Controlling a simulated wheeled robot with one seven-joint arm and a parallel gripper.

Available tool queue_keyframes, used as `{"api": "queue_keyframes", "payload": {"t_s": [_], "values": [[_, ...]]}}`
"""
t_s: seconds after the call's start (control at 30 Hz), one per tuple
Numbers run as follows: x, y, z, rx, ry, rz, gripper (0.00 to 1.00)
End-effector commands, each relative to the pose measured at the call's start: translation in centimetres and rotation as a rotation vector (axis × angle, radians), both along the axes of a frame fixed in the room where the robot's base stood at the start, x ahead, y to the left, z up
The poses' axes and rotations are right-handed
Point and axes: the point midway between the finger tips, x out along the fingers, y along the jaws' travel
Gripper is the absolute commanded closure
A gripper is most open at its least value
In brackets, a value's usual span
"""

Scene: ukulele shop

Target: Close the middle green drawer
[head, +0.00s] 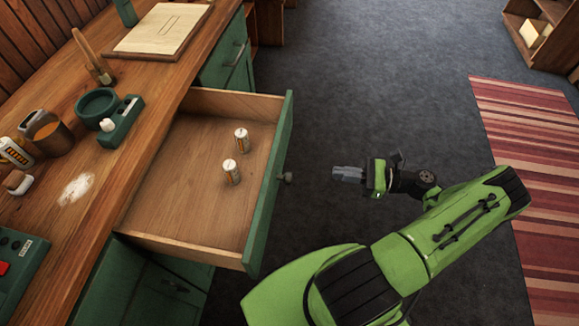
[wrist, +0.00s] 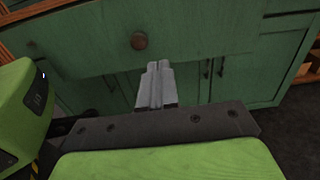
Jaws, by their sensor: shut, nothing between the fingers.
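The middle green drawer (head: 195,190) is pulled far out from under the wooden counter in the head view. Two small upright cylinders, like batteries (head: 231,172), stand inside it. Its green front has a round dark knob (head: 286,178), which also shows in the wrist view (wrist: 138,41). My gripper (head: 347,173) is shut and empty. It is to the right of the drawer front in the head view, apart from it, with its fingers pointing toward the knob. In the wrist view the shut fingers (wrist: 157,85) appear below and slightly right of the knob.
The counter top (head: 140,90) holds a paper board (head: 165,28), a brush (head: 93,57), a green dish (head: 97,105), a brown mug (head: 46,132) and a device (head: 18,257). Green cabinet doors (head: 172,285) are below. Grey carpet (head: 370,70) is clear; a striped rug (head: 540,170) lies right.

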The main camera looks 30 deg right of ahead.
Motion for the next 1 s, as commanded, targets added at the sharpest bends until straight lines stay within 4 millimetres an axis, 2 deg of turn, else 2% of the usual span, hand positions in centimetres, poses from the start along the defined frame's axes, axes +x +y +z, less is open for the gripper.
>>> {"api": "queue_keyframes", "payload": {"t_s": [0.17, 0.5, 0.7, 0.83, 1.0], "values": [[0.9, 1.2, 0.0, 0.013, -0.001, -0.002, 1.0], [5.2, 7.3, -0.1, 0.011, 0.0, 0.001, 1.0], [7.3, 10.3, -0.2, 0.008, 0.001, -0.001, 1.0], [8.0, 11.2, -0.1, 0.009, 0.0, -0.003, 1.0], [8.2, 11.3, 0.0, 0.008, 0.001, -0.005, 1.0]]}}
